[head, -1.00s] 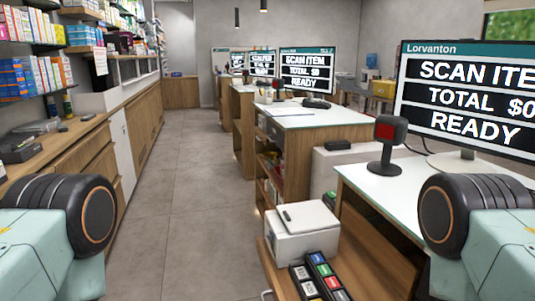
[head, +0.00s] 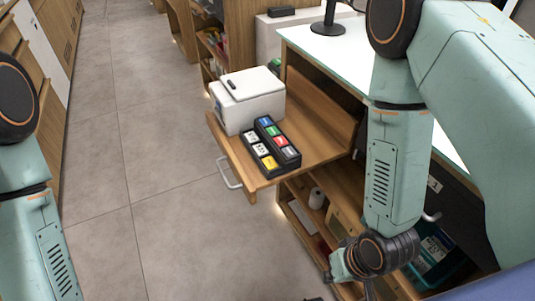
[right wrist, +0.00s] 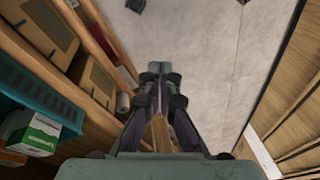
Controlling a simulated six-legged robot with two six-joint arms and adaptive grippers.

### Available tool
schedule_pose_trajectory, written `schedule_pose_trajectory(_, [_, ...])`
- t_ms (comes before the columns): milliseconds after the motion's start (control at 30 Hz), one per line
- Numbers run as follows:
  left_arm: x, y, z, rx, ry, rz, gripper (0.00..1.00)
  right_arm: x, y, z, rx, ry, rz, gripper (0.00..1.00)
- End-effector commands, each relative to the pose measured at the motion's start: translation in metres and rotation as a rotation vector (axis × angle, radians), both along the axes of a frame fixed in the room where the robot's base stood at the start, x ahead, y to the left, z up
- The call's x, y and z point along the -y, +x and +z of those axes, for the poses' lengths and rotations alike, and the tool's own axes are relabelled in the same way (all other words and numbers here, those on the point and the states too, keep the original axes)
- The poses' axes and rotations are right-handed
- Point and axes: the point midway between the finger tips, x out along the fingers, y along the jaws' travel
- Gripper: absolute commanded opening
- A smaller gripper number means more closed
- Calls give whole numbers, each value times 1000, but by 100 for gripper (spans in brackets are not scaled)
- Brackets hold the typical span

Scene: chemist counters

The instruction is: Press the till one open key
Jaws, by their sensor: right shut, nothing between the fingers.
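A black key block (head: 277,164) lies on the pulled-out wooden shelf, beside a white box-shaped device. Its keys are blue, green, red, white and yellow. Their labels are too small to read, so I cannot tell which is the till one open key. My right arm hangs down at the right of the head view, to the right of and nearer than the block. My right gripper (right wrist: 155,72) is shut and empty in the right wrist view, pointing over the floor beside open shelves. The key block is not visible there. My left gripper is outside these views.
The wooden shelf (head: 322,146) juts into the aisle with a metal handle (head: 229,171) at its front. The white device (head: 249,104) stands behind the block. Open shelves with boxes and a teal crate (right wrist: 40,88) lie left in the wrist view. The grey floor (head: 150,190) is clear.

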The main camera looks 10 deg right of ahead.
Motion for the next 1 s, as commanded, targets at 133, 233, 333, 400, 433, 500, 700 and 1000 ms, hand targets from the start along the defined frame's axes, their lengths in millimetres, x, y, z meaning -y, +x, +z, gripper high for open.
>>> schedule_pose_trajectory(133, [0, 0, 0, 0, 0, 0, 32, -21, 57, 29, 105, 104, -3, 0])
schedule_pose_trajectory(233, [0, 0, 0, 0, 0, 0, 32, -34, 90, 52, 162, 171, 3, 0])
schedule_pose_trajectory(333, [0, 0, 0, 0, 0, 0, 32, -46, 121, 80, 215, 233, 16, 0])
schedule_pose_trajectory(400, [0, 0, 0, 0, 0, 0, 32, -53, 141, 101, 247, 273, 30, 0])
schedule_pose_trajectory(433, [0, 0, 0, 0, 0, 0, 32, -56, 149, 110, 261, 287, 37, 0])
schedule_pose_trajectory(500, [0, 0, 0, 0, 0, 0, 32, -63, 167, 133, 290, 320, 57, 0])
schedule_pose_trajectory(700, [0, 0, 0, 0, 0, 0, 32, -75, 207, 202, 359, 380, 117, 0])
schedule_pose_trajectory(1000, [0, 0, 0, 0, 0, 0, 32, -79, 230, 259, 401, 392, 166, 0])
